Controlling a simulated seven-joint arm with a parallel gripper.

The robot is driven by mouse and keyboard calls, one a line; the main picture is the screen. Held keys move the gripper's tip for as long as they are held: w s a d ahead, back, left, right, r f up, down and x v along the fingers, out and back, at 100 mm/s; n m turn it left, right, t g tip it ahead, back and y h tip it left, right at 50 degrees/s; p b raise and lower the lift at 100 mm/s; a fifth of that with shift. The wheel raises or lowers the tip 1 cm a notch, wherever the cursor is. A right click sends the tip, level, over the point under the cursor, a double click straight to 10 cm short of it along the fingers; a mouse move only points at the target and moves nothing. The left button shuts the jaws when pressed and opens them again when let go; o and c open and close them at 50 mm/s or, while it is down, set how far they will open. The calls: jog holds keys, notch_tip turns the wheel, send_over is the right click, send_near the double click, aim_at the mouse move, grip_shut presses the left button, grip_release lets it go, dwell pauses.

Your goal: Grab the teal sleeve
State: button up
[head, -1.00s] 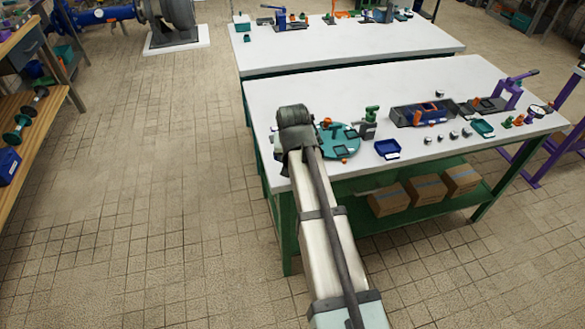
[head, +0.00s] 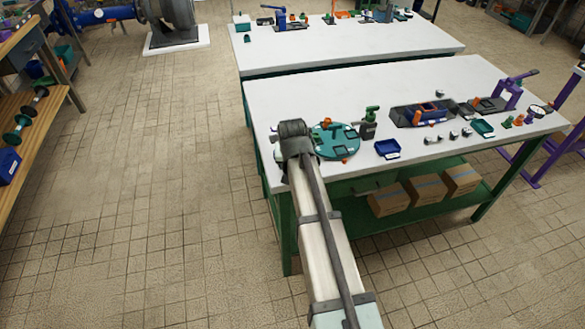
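The end of my arm, with my gripper (head: 295,135), is over the near left corner of the closer white table (head: 330,93). The wrist blocks the view of the fingers, so I cannot see whether they are open or hold anything. Just right of it is a round teal plate (head: 322,131) with small dark and pale pieces and bits of orange on it. I cannot pick out a teal sleeve for certain; the pieces on the plate are too small to tell, and the wrist may hide some.
Right of the plate are a green-topped grey device (head: 369,122), a blue tray (head: 388,149), a dark fixture with blue and orange parts (head: 420,113), a teal tray (head: 483,128) and a purple press (head: 508,92). The table's left rear is clear. Boxes (head: 428,188) sit below.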

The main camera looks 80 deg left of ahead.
jog(key=shift+c, duration=0.4)
grip_shut()
